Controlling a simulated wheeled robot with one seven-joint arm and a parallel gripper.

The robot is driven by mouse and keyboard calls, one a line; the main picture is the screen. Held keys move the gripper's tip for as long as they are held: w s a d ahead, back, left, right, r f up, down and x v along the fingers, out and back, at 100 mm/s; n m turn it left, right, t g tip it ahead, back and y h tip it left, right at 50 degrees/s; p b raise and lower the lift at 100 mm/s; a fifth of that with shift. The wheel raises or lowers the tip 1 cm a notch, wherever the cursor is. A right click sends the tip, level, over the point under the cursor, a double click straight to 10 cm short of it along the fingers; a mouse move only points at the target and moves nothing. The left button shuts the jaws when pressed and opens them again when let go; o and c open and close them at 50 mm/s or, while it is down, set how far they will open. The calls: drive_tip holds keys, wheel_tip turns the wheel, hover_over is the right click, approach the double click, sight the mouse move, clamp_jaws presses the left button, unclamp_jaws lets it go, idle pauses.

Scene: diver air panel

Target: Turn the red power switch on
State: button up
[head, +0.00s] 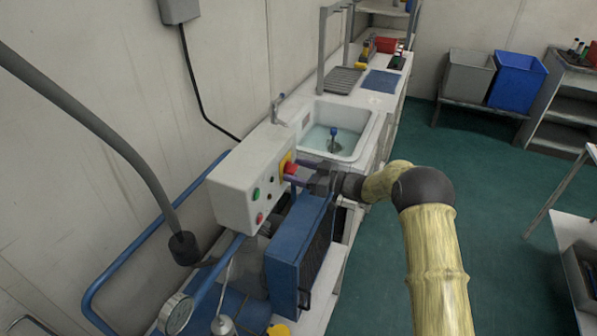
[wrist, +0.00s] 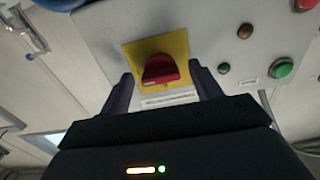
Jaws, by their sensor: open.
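The red power switch (head: 290,168) is a rotary knob on a yellow plate on the front of a grey-white control box (head: 238,190). In the wrist view the red knob (wrist: 160,69) sits between the two fingers, near the tips, with the yellow plate (wrist: 178,45) behind it. My gripper (head: 296,172) is open, with one dark finger on each side of the knob. A gap shows on both sides in the wrist view, and I cannot tell whether either finger touches it. The label below the switch is too blurred to read.
Green (head: 256,195) and red (head: 260,218) buttons are on the same box face. A blue case (head: 285,255) stands below my gripper. A sink (head: 350,125) with a faucet lies behind. A pressure gauge (head: 175,313) and blue rail (head: 130,250) are at left. Green floor is free at right.

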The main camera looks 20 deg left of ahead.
drive_tip(key=shift+d, duration=0.1)
drive_tip(key=s+d+b, duration=0.1)
drive_tip(key=d+b, duration=0.2)
drive_tip(key=d, duration=1.4)
drive_tip(key=shift+s+b, duration=0.15)
drive_tip(key=shift+b, duration=0.25)
